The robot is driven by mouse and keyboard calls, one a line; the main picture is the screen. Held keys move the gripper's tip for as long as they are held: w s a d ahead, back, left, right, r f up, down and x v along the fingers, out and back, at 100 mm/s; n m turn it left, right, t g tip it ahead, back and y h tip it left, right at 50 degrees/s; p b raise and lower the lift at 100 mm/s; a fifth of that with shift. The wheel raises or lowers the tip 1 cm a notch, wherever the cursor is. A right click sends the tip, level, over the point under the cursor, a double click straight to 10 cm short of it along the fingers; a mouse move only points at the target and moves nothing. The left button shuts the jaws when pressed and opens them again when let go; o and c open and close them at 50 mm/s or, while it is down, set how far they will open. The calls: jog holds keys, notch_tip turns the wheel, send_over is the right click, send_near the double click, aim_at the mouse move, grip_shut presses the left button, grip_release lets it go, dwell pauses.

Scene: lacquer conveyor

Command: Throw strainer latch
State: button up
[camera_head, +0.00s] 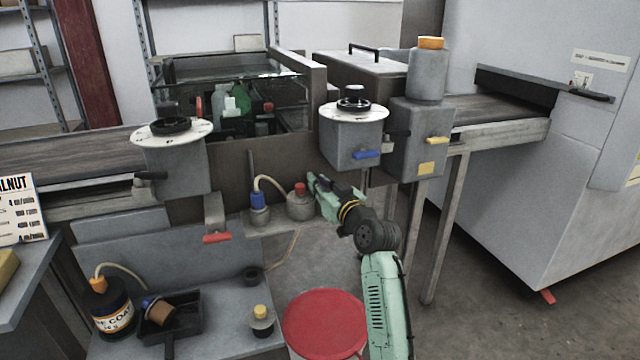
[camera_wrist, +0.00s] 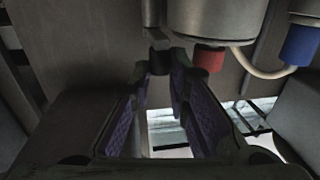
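The strainer looks like the grey metal pot with a red cap (camera_head: 300,202), low on the front of the conveyor's brown panel. Its latch cannot be picked out for certain. My gripper (camera_head: 316,187) is just to the right of the pot, pointing at the panel. In the wrist view my gripper (camera_wrist: 163,72) is open, with a gap between its purple-padded fingers. The pot (camera_wrist: 212,22) and its red cap (camera_wrist: 208,59) show upside down beyond the fingertips. A small dark piece (camera_wrist: 159,38) lies just ahead of the tips; contact cannot be told.
A blue-capped fitting (camera_head: 259,203) with a pale hose stands left of the pot. A red lever (camera_head: 217,238) sticks out further left. A dial housing with a blue lever (camera_head: 366,154) hangs above my gripper. A red-lidded drum (camera_head: 325,322) stands below.

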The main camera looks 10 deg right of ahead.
grip_shut()
jog(key=shift+a+r+m+h+p, duration=0.2)
jog(key=shift+a+m+h+p, duration=0.15)
jog(key=shift+h+p, duration=0.35)
jog(key=shift+f+m+t+h+p, duration=0.15)
jog(key=shift+m+t+h+p, duration=0.15)
jog(key=shift+m+h+p, duration=0.25)
jog(key=shift+o, duration=1.9)
grip_release()
jog(key=shift+f+b, duration=0.1)
jog(key=shift+b, duration=0.2)
